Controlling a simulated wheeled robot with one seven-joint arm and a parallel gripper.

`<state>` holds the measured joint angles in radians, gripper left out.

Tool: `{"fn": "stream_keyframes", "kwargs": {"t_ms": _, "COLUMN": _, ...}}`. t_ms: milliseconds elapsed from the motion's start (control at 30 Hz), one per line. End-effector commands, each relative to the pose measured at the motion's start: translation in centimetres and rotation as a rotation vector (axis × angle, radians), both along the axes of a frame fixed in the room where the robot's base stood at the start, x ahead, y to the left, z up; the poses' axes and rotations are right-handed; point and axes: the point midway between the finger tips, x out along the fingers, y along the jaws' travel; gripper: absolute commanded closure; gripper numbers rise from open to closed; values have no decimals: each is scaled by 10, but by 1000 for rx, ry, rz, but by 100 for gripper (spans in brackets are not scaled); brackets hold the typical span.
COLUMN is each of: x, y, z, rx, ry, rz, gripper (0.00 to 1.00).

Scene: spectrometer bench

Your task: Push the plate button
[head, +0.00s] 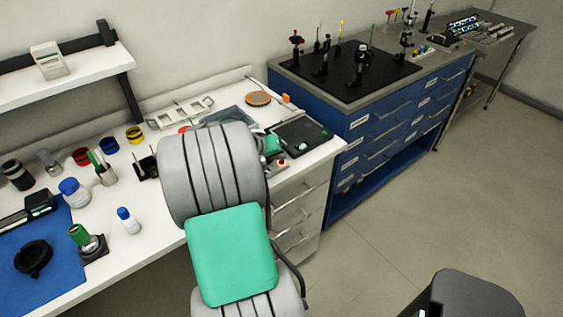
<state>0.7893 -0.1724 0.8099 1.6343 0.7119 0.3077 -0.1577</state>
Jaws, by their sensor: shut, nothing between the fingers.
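A dark flat plate unit (303,136) lies near the right end of the white bench. It has a small green mark on its right part and a small white spot near its front edge. I cannot tell for certain which of these is the button. My grey and green arm rises in the middle of the view and covers the bench left of the plate unit. My gripper's fingers are hidden behind the arm, so their distance from the plate does not show.
The white bench (150,240) holds bottles, tape rolls and a blue mat (55,285) on the left. A shelf (20,92) hangs above. A blue cabinet (385,130) with a black optics board stands right. A dark rounded object (470,297) is at bottom right; the floor between is clear.

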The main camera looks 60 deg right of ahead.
Motion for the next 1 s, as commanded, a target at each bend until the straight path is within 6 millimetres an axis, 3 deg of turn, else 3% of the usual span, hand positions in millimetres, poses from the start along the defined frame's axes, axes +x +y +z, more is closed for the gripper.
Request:
{"fn": "stream_keyframes", "kwargs": {"t_ms": 733, "x": 0, "y": 0, "z": -5, "rx": 0, "ry": 0, "rz": 0, "gripper": 100}}
{"fn": "stream_keyframes", "kwargs": {"t_ms": 1000, "x": 0, "y": 0, "z": 4, "rx": 0, "ry": 0, "rz": 0, "gripper": 100}}
